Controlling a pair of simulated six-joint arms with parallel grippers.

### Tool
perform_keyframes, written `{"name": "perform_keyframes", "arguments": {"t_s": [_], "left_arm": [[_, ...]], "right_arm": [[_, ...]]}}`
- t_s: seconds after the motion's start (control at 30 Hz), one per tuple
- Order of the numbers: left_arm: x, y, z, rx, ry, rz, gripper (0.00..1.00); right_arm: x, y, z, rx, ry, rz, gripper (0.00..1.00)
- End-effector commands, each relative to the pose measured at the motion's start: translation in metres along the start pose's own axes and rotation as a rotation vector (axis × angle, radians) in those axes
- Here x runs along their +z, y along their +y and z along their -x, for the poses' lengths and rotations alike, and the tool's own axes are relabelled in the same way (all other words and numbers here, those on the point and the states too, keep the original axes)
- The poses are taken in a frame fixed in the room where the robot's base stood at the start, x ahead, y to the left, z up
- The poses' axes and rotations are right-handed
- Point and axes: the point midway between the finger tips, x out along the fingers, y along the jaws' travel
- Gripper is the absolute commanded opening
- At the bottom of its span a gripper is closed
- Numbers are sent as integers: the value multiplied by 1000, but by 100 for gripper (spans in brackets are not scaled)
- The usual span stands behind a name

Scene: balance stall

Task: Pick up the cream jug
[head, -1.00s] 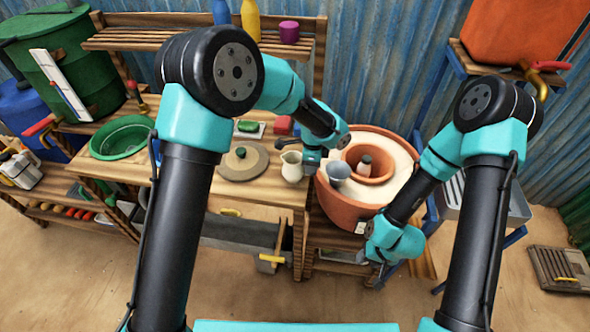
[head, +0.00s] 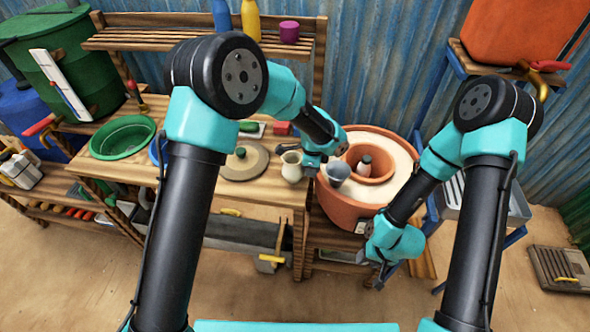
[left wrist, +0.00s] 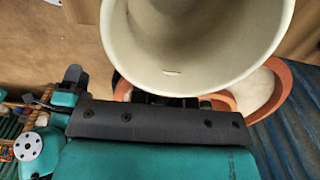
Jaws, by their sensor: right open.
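The cream jug (head: 292,166) stands upright near the right end of the wooden bench in the head view. In the left wrist view the jug (left wrist: 190,50) fills the top, its wide mouth facing the camera. My left gripper (head: 308,168) is right beside the jug, on its right side in the head view. The jug hides much of the jaw area in the left wrist view, so its grip cannot be told. My right gripper (head: 378,277) is open and low, in front of the large terracotta tub, away from the jug.
A round stone-coloured lid or disc (head: 244,162) lies left of the jug. A grey-blue cup (head: 337,173) stands close right of my left gripper, by the terracotta tub (head: 345,208). A green basin (head: 122,138) sits further left. A shelf (head: 190,40) runs behind the bench.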

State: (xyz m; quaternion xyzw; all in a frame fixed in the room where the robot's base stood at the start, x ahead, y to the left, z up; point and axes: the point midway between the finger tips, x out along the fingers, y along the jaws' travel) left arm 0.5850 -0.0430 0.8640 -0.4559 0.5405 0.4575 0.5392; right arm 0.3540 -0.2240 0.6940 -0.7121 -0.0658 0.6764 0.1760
Motion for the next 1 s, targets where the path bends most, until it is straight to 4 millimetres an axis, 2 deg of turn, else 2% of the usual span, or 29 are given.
{"name": "perform_keyframes", "arguments": {"t_s": [0.03, 0.17, 1.0], "left_arm": [[0, 0, 0, 0, 0, 0, 11], [0, 0, 0, 0, 0, 0, 0], [0, 0, 6, -1, 0, 0, 0]], "right_arm": [[0, 0, 0, 0, 0, 0, 43], [0, 0, 0, 0, 0, 0, 43], [0, 0, 0, 0, 0, 0, 43]]}}
